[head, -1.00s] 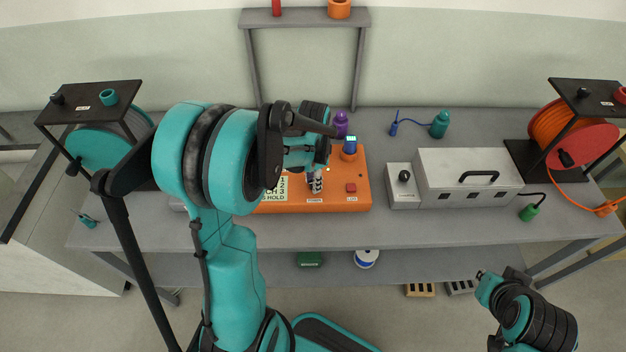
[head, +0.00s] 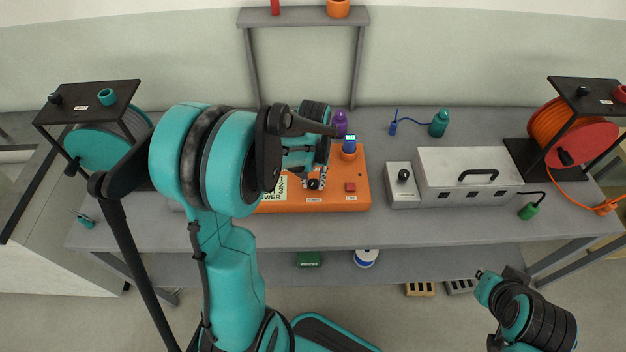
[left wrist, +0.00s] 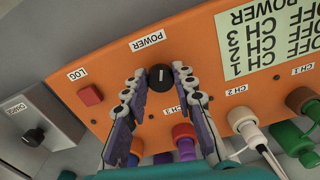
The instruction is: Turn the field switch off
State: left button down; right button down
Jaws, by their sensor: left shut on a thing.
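The orange panel (head: 355,180) stands on the bench and also fills much of the left wrist view (left wrist: 130,60). It bears a black knob (left wrist: 160,77) labelled POWER, with a pale pointer line. The knob also shows in the head view (head: 313,184). My left gripper (left wrist: 163,82) is shut on this knob, one finger at each side. A pale card (left wrist: 270,40) on the panel lists OFF for POWER and the CH lines. No label reading "field" is legible.
A red button (left wrist: 91,95) labelled LOG sits beside the knob. Coloured plugs (left wrist: 183,135) sit close under my left fingers. A grey box with another black knob (head: 403,176) stands right of the panel, next to a white box (head: 468,165) with a handle.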

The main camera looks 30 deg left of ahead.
aim_at(314, 184)
pick_arm(q)
jog(key=n, duration=0.4)
jog(key=shift+n, duration=0.4)
dwell(0.4)
jog(key=c, duration=1.2)
grip_release()
jog(key=shift+r, duration=0.1)
notch_tip(314, 184, up, 12)
jog(key=shift+f, duration=0.1)
jog(key=shift+d, duration=0.15)
